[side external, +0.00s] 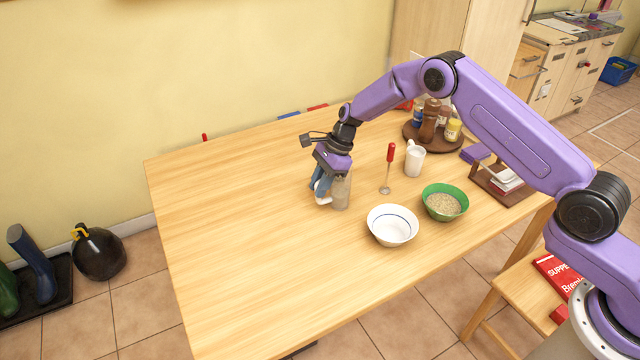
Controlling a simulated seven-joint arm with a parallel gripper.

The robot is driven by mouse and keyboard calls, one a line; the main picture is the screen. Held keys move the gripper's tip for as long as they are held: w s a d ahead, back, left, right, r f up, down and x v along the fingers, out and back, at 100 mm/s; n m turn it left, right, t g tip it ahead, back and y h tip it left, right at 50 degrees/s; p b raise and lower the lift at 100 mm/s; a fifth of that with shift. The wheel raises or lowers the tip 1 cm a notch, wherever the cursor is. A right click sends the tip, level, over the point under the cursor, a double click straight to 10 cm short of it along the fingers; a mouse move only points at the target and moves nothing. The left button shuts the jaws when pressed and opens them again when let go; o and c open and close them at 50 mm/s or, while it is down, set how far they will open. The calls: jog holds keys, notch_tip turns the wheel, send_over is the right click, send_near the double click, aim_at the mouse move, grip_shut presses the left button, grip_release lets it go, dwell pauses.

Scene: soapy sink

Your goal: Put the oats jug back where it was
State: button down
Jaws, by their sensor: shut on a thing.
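A pale beige jug (341,193) is upright at the middle of the wooden table, partly hidden by my gripper. I take it for the oats jug; its contents cannot be seen. My gripper (321,190) points down and is shut on the jug at its left side, where a white handle-like part shows. I cannot tell whether the jug's base touches the table or is just above it.
A white bowl with a blue line (392,226) and a green bowl of oats (446,203) stand to the right. A red-handled utensil (388,168) and a white jug (414,160) are behind them. A round tray (412,135) holds several jars. The table's left (220,230) is clear.

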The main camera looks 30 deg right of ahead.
jog(key=shift+f, duration=0.1)
jog(key=c, duration=1)
grip_release()
jog(key=v, duration=1.2)
jog(key=shift+r, duration=0.2)
